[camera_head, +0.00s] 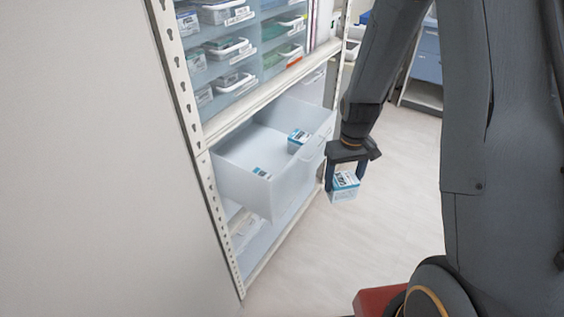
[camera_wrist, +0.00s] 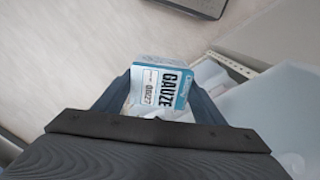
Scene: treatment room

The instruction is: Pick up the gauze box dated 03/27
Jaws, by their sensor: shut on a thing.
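My gripper (camera_head: 343,172) is shut on a small white and blue box and holds it in the air, in front of and to the right of the open drawer. This gauze box (camera_head: 343,189) also shows in the wrist view (camera_wrist: 160,85), between the two fingers. There its label reads "GAUZE" and a date that looks like 03/27. A second, similar box (camera_head: 298,137) stands inside the open drawer (camera_head: 238,189) near its right side. Another small box (camera_head: 262,174) shows at the drawer's front left, mostly hidden by the drawer wall.
The drawer juts out from a shelf unit (camera_head: 190,110) with a metal post. Bins with supplies (camera_head: 228,48) fill the shelves above. A blue cabinet (camera_head: 428,55) stands at the back right. The pale floor (camera_head: 400,150) between is clear.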

